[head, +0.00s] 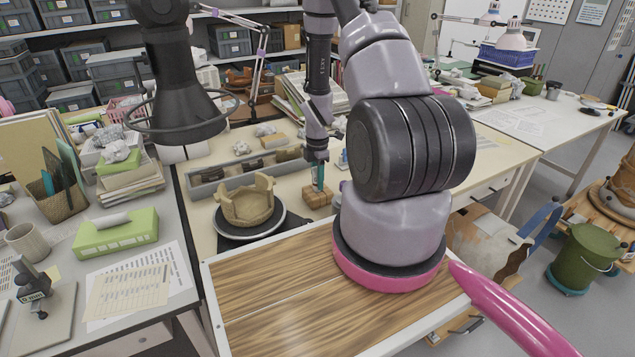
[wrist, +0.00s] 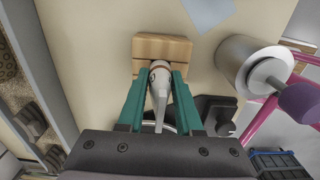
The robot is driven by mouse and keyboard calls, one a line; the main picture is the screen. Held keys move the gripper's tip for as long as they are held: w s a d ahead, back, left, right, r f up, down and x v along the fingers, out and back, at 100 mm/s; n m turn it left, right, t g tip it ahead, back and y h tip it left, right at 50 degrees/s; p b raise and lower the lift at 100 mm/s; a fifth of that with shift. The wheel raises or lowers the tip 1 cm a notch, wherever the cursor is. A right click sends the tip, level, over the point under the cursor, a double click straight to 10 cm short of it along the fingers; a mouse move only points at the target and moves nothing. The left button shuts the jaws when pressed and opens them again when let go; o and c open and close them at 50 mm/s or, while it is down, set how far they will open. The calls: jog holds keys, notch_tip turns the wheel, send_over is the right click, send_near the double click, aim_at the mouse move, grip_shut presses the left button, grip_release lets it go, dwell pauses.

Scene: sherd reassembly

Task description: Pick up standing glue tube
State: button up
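The glue tube (wrist: 159,80) is pale, with a reddish band near its far end and a narrow nozzle towards the wrist camera. It stands at a wooden block (wrist: 160,47), which also shows in the head view (head: 317,197). My gripper (wrist: 160,76) has its two green fingers on either side of the tube, with the tips close to its sides just above the block. I cannot tell whether the fingers touch the tube. In the head view my gripper (head: 318,182) points down over the block, and its fingers hide most of the tube.
A partly rebuilt clay pot (head: 247,204) sits on a dark turntable (head: 262,228) left of the block. A grey tray (head: 205,188) lies behind the pot. A grey cylinder (wrist: 240,62) stands right of the tube in the wrist view. The wood-topped board (head: 285,300) in front is bare.

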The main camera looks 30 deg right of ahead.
jog(key=shift+c, duration=0.8)
